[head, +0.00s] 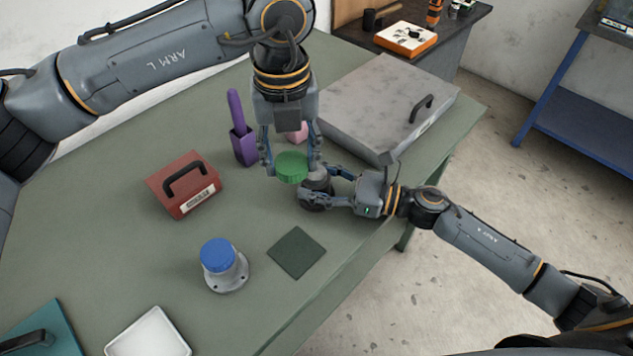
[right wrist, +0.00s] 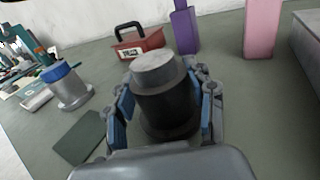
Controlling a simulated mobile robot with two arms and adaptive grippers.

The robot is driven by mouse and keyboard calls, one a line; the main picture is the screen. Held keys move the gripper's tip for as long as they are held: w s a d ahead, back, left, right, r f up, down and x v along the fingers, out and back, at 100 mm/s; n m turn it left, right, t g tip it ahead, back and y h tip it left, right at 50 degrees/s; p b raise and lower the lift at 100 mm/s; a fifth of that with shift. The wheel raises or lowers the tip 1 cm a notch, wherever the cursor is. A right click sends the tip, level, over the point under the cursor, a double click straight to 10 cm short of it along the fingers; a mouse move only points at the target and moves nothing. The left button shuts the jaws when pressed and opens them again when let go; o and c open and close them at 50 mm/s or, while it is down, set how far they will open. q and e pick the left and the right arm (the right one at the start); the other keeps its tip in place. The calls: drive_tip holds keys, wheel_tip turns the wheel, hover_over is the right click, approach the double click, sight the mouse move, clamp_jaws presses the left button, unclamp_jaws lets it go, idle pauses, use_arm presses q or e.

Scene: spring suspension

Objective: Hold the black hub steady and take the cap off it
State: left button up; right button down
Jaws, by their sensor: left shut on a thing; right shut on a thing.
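The black hub (head: 315,184) stands upright on the green table in the head view. The right wrist view shows the same dark cylinder with a bare grey top (right wrist: 152,62). My right gripper (head: 324,187) is shut around the sides of the hub, one finger on each side. The green cap (head: 291,167) is off the hub and held up, appearing just left of the hub's top in the head view. My left gripper (head: 291,172) comes down from above and is shut on the cap. The right wrist view does not show the cap.
A grey flanged hub with a blue cap (head: 218,256), a dark green mat (head: 297,252) and a red box (head: 183,187) lie nearer. A purple holder (head: 243,146) and pink block (right wrist: 262,30) stand behind. A big grey case (head: 375,100) fills the back right.

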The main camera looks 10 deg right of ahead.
drive_tip(key=shift+r, duration=0.1)
drive_tip(key=shift+s, duration=0.1)
drive_tip(key=shift+c, duration=2.4)
unclamp_jaws()
drive_tip(key=shift+f, duration=0.2)
